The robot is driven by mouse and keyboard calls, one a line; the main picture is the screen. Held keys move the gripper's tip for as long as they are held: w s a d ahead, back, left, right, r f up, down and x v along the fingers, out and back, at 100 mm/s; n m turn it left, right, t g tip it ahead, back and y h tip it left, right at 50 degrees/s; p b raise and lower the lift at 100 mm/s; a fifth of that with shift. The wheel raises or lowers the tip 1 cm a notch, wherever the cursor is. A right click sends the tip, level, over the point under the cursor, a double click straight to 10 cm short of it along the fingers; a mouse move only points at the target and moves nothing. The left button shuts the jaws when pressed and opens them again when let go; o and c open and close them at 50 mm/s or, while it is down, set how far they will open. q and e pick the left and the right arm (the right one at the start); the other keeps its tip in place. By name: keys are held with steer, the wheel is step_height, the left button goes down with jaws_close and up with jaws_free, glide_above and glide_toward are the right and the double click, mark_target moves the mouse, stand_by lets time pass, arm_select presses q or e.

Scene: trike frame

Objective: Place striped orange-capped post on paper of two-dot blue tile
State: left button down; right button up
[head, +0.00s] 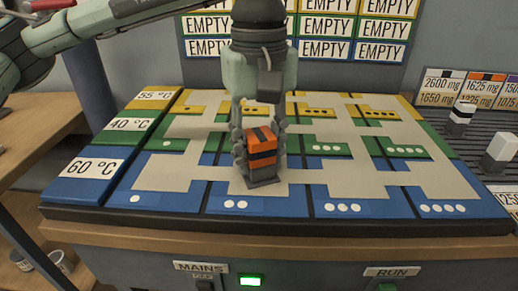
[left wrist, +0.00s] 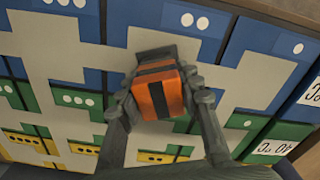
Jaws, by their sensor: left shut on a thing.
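My left gripper (head: 260,160) reaches straight down and is shut on the striped orange-capped post (head: 262,146). The post is orange with dark stripes and a flat dark foot, and it is roughly upright. It also shows between the fingers in the left wrist view (left wrist: 160,98). The two-dot blue tile (head: 262,205) is in the front row, with beige paper (head: 226,187) on it. The post's foot appears over or on this paper; I cannot tell if it touches. The tile's two dots also show in the left wrist view (left wrist: 195,20). My right gripper is not in view.
Blue, green and yellow tile rows (head: 325,150) fill the board, with temperature labels along its left side. White-topped posts (head: 500,152) stand on a dark ribbed rack at the right. A wall panel of EMPTY signs (head: 325,27) is behind. Switches line the front below.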

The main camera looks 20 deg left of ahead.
mark_target(260, 134)
arm_select(q)
steer(key=c, duration=1.4)
jaws_free()
steer(key=o, duration=0.4)
steer(key=shift+c, duration=0.2)
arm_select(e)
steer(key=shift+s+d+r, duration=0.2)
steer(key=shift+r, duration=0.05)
arm_select(q)
steer(key=shift+r, duration=0.45)
step_height(260, 134, up, 11)
steer(key=shift+f+p, duration=0.1)
steer(key=shift+p, duration=0.3)
steer(key=shift+r, duration=0.3)
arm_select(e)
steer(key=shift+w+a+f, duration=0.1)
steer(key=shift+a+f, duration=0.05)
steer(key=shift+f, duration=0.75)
